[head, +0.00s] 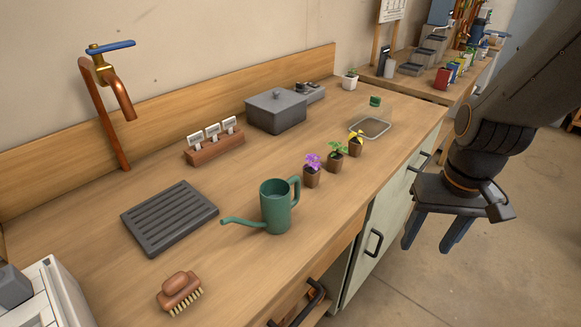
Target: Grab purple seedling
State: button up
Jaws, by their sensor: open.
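The purple seedling (313,169) stands upright in a small brown pot on the wooden counter. It is the nearest of three potted seedlings in a row, just behind and right of the green watering can. A green-leaved seedling (336,155) and a yellow seedling (356,142) stand beyond it to the right. My gripper (432,245) hangs off the counter's front edge, to the right of the purple seedling and apart from it. Its two blue-grey fingers are spread and hold nothing.
The green watering can (276,207) stands close to the purple seedling. A dark slatted tray (169,217), brush (179,291), label holder (214,142), grey lidded box (276,111) and clear tray (370,127) are also on the counter. Cabinet handles (374,242) project below the front edge.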

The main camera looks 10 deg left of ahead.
jog(key=w+a+r+n+t+y+p, duration=0.1)
jog(key=w+a+r+n+y+p, duration=0.25)
jog(key=w+a, duration=0.55)
notch_tip(320, 180, up, 3)
jog(key=n+t+p, duration=0.1)
jog(key=n+p, duration=0.2)
jog(key=n, duration=0.4)
send_over(313, 170)
jog(key=s+d, duration=0.2)
jog(key=shift+w+p+x, duration=0.15)
jog(key=shift+p+x, duration=0.2)
jog(key=shift+x, duration=1.5)
jog(key=shift+w+p+x, duration=0.2)
jog(key=shift+p+x, duration=0.1)
jog(key=shift+x, duration=1.55)
jog(key=shift+r, duration=0.1)
jog(key=shift+c, duration=0.6)
jog(key=c, duration=1)
